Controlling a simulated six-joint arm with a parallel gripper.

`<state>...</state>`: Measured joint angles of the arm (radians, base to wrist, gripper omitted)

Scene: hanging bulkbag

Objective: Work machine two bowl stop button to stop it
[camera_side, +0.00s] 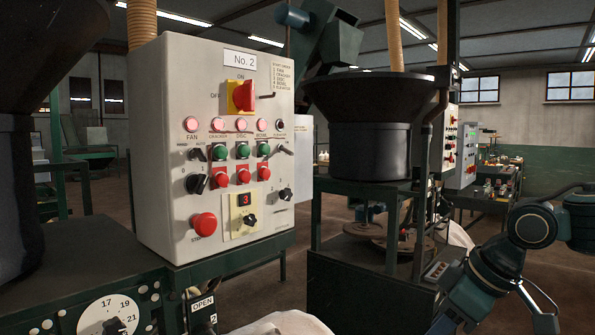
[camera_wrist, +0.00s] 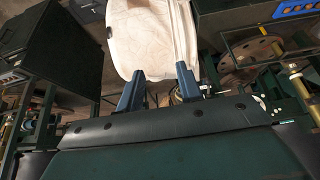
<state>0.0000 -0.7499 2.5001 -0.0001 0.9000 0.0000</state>
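The white control panel marked No. 2 (camera_side: 160,150) stands upright at left-centre in the side view. Under its BOWL label are a pinkish lamp (camera_side: 261,124), a green button (camera_side: 263,149) and, below that, the red bowl stop button (camera_side: 264,173). Similar red buttons under CRACKER (camera_side: 221,180) and DISC (camera_side: 243,175) sit to its left. My gripper (camera_wrist: 160,80) shows in the wrist view with its two blue fingers apart and nothing visible between them. Its fingertips point toward a pale bag, away from the panel.
The panel also bears a red-and-yellow main switch (camera_side: 241,96), a large red stop knob (camera_side: 205,226) and several rotary switches. A black bowl machine (camera_side: 370,140) stands right of it. A pale bag (camera_wrist: 155,35) lies ahead of the fingers.

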